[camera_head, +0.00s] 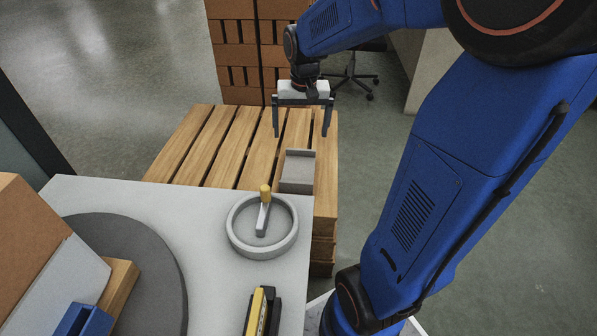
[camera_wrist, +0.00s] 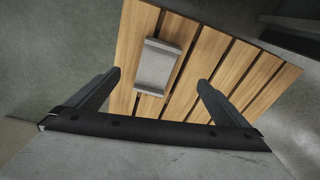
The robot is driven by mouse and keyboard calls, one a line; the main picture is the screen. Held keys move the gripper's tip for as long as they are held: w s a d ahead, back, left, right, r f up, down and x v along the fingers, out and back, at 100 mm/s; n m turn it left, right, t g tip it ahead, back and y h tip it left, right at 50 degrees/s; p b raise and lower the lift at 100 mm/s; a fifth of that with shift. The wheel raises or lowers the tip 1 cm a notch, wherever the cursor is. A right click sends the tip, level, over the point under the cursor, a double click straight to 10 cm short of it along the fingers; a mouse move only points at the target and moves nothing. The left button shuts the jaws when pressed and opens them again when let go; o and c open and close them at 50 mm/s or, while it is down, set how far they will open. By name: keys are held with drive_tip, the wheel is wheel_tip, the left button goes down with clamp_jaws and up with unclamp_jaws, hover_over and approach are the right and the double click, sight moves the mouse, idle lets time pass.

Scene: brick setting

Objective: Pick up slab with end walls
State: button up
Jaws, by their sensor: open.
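The slab with end walls (camera_head: 298,171) is a grey piece with a low raised wall at each end. It lies on the wooden pallet, close to the near table's edge in the head view. In the wrist view the slab (camera_wrist: 157,66) lies tilted on the slats, beyond the fingertips and between their lines. My gripper (camera_head: 301,134) is open and empty above the pallet, and apart from the slab. Its two dark fingers also show in the wrist view (camera_wrist: 158,80), spread wide.
The pallet (camera_head: 187,147) is otherwise bare. A grey table (camera_head: 205,290) in front holds a round grey dish (camera_head: 235,240) with a yellow-knobbed handle, a yellow and black tool (camera_head: 257,312) and a dark disc (camera_head: 160,265). Stacked bricks (camera_head: 237,55) stand behind the pallet.

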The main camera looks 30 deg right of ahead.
drive_tip(key=m+g, duration=0.1)
drive_tip(key=m, duration=0.1)
hover_over(299, 170)
wheel_tip(299, 170, down, 6)
drive_tip(key=f, duration=0.1)
wheel_tip(299, 170, down, 17)
drive_tip(key=shift+a+f, duration=0.1)
idle(0.3)
drive_tip(key=c, duration=1.3)
